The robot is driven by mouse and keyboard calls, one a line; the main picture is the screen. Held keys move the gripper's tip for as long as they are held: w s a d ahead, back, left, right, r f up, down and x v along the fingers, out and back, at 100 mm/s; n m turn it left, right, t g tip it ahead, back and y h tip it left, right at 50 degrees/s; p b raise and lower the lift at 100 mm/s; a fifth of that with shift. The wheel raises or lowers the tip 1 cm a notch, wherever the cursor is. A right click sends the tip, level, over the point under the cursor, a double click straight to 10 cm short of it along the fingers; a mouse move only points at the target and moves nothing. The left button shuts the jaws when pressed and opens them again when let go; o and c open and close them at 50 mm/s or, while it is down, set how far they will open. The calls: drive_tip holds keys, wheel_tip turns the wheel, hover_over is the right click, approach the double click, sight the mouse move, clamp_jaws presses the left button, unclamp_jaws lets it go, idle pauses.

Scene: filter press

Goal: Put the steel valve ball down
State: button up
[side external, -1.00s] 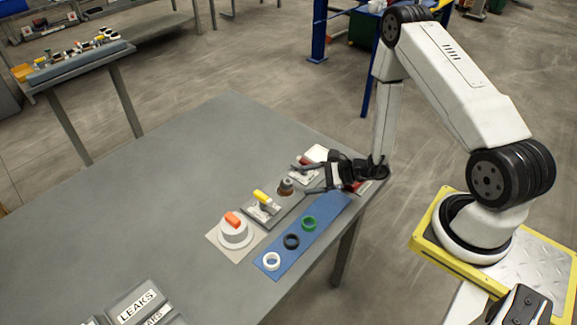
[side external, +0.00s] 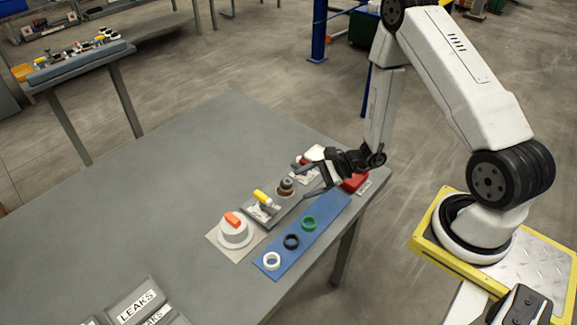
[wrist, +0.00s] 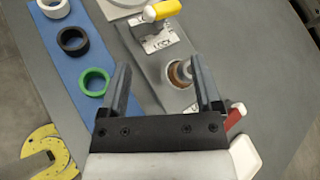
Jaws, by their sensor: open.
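My gripper (side external: 306,179) is open, its two dark fingers spread just to the right of a small brown round fitting (side external: 286,187) with a grey top. In the wrist view the gripper (wrist: 157,67) has nothing clamped between its fingers.
A blue strip (side external: 285,256) holds a white, a black and a green ring. A yellow-handled valve (side external: 262,198) and a white round piece with an orange handle (side external: 234,230) stand to the left. A red object (side external: 356,182) lies beside my gripper.

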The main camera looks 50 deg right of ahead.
drive_tip(key=s+a+r+n+g+h, duration=0.2)
drive_tip(key=s+a+r+n+g, duration=0.3)
drive_tip(key=s+r+n+g, duration=0.35)
drive_tip(key=d+r+n+t+h, duration=0.2)
drive_tip(key=r+n+h, duration=0.5)
drive_tip(key=n, duration=0.5)
drive_tip(key=shift+w+d+t+h, duration=0.35)
drive_tip(key=shift+d+h, duration=0.25)
drive_tip(key=shift+d, duration=0.25)
drive_tip(key=shift+o, duration=0.6)
drive_tip(key=shift+f, duration=0.1)
